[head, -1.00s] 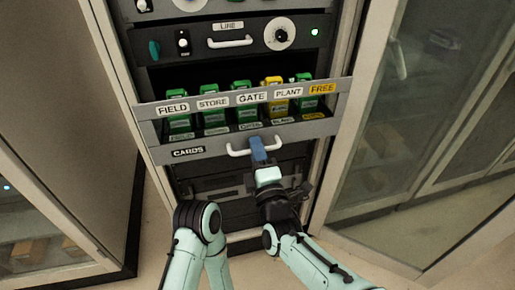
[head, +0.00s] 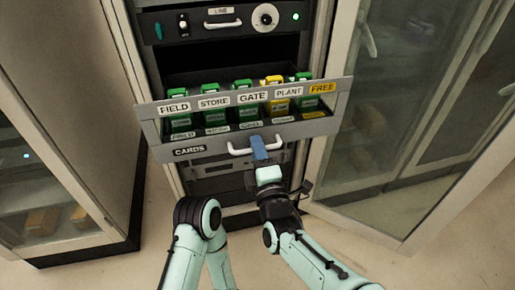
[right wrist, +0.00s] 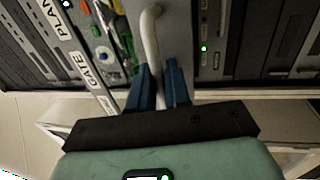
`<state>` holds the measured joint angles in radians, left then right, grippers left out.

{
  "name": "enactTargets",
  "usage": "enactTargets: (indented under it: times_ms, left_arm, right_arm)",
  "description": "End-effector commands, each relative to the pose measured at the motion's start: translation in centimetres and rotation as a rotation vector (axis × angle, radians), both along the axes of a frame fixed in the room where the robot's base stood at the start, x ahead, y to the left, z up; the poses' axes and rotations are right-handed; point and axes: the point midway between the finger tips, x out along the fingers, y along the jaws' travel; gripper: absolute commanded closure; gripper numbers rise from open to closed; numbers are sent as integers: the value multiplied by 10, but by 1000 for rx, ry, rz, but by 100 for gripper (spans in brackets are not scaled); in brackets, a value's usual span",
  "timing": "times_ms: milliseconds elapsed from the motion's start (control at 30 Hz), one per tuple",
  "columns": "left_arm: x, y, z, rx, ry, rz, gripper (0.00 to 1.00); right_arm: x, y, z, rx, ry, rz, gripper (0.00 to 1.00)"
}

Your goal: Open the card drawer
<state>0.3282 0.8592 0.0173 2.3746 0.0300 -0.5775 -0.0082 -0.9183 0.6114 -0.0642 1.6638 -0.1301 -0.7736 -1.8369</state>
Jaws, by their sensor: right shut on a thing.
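The card drawer (head: 215,152), a grey tray with a "CARDS" label, sticks out of the rack with its top open. Its white bar handle (head: 240,151) runs across the lower front; it also shows in the right wrist view (right wrist: 150,38). My right gripper (head: 258,148) has its blue fingers around the handle's right part and is shut on it; the fingers show on both sides of the bar in the right wrist view (right wrist: 160,85). Several green cards (head: 213,119) and a yellow card (head: 279,103) stand in the drawer. My left gripper is not in view.
The line unit (head: 220,22) with a handle and dial sits above the drawer. Glass-door cabinets (head: 430,100) stand at the right, and another cabinet (head: 60,160) at the left. Pale floor (head: 340,235) is clear in front.

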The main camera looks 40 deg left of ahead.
Motion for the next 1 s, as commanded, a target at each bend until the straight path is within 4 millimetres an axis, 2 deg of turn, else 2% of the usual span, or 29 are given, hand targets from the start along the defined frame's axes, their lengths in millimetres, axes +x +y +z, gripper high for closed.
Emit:
enactTargets:
  times_ms: [467, 500, 533, 833, 1000]
  left_arm:
    - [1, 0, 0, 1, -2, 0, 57]
    - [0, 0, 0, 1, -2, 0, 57]
    - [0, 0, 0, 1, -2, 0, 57]
    - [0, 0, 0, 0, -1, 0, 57]
    - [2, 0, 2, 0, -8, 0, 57]
  right_arm:
    - [0, 0, 1, 2, -1, -1, 100]
    - [0, 0, 1, 2, -1, -1, 73]
    - [0, 0, 1, 2, -1, -1, 71]
    - [0, -1, 0, 1, -1, 0, 71]
    - [-9, -11, -2, 0, 0, 0, 71]
